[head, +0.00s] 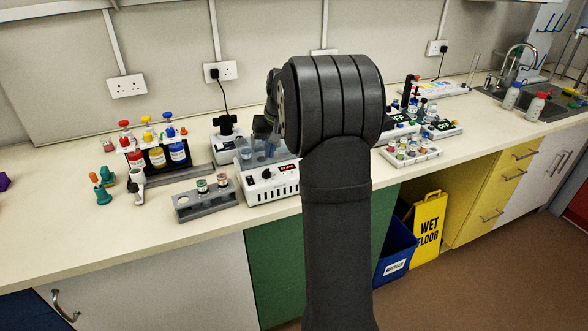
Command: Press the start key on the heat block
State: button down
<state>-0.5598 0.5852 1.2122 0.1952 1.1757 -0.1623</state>
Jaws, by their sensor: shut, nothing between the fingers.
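The heat block (262,191) appears to be the white box with a small red-lit display (287,168) near the middle of the bench. A dark round control shows on its front. My arm covers its right end, and I cannot make out the start key. My gripper (265,132) shows partly as a small dark shape, left of my large arm joint and over the back of the heat block. It looks shut and empty. Its fingertips are too small and dark to tell whether they touch anything.
A grey rack (205,204) with capped vials stands just left of the heat block. A white tray of vials (411,153) is to the right. The bench's front-left strip is clear.

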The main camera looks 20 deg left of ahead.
jog(key=w+d+r+m+t+y, duration=0.4)
jog(key=w+d+m+t, duration=0.1)
jog(key=d, duration=0.3)
jog(key=shift+d+m, duration=0.15)
jog(key=shift+m, duration=0.65)
jog(key=shift+w, duration=0.1)
jog(key=shift+f, duration=4.4)
jog(key=shift+f, duration=0.4)
jog(key=shift+f, duration=0.35)
jog(key=shift+r, duration=0.8)
